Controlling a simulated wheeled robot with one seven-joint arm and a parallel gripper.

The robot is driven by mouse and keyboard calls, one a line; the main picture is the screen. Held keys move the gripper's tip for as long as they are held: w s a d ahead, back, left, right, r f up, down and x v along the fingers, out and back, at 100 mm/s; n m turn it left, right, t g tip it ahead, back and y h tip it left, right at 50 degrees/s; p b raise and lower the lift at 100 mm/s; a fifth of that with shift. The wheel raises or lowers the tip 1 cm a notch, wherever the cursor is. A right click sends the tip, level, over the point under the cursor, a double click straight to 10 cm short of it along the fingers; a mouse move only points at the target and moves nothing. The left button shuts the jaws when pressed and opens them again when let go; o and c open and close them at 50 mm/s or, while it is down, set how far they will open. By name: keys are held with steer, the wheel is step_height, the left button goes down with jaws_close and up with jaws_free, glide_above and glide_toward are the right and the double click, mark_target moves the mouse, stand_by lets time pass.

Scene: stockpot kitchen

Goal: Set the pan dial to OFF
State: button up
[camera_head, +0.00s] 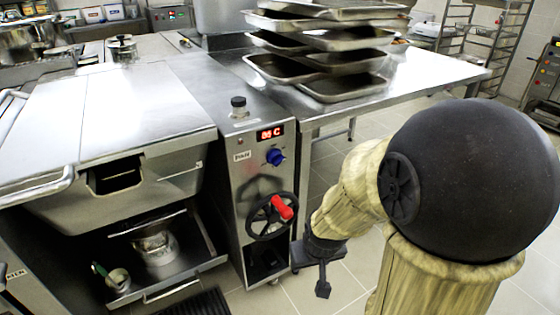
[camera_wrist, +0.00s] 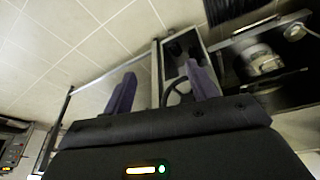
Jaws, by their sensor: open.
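The blue pan dial (camera_head: 275,157) sits on the sloped front panel of the steel control column, under a lit red display (camera_head: 270,133) and right of a PAN label (camera_head: 242,156). The dial's pointer setting is too small to read. My gripper (camera_head: 318,270) is low, right of the column and below the dial, apart from it. In the wrist view my gripper (camera_wrist: 161,70) has its two fingers spread with nothing held. The black handwheel (camera_wrist: 178,92) shows beyond and between them; the dial is not discernible there.
The handwheel's red handle (camera_head: 282,207) sticks out below the dial. A tilting pan with a steel lid (camera_head: 140,90) is left of the column. A steel table (camera_head: 430,72) with stacked trays (camera_head: 345,88) stands behind right. The tiled floor around my gripper is mostly clear.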

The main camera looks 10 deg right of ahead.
mark_target(277, 159)
steer(key=w+d+r+n+t+y+p, duration=0.1)
steer(key=w+d+t+p, duration=0.15)
steer(key=w, duration=0.25)
steer(key=w+d+t+y+p, duration=0.1)
steer(key=w+d+t+p, duration=0.15)
steer(key=w, duration=0.25)
step_height(277, 159, up, 8)
steer(key=m+t+y+p, duration=0.2)
steer(key=t+y+p, duration=0.3)
steer(key=t, duration=0.2)
steer(key=shift+d+t+p, duration=0.25)
steer(key=shift+t+p, duration=0.15)
steer(key=shift+w+r, duration=0.1)
steer(key=shift+w, duration=0.05)
steer(key=x, duration=1.7)
steer(key=shift+w+a, duration=0.15)
steer(key=shift+r, duration=0.1)
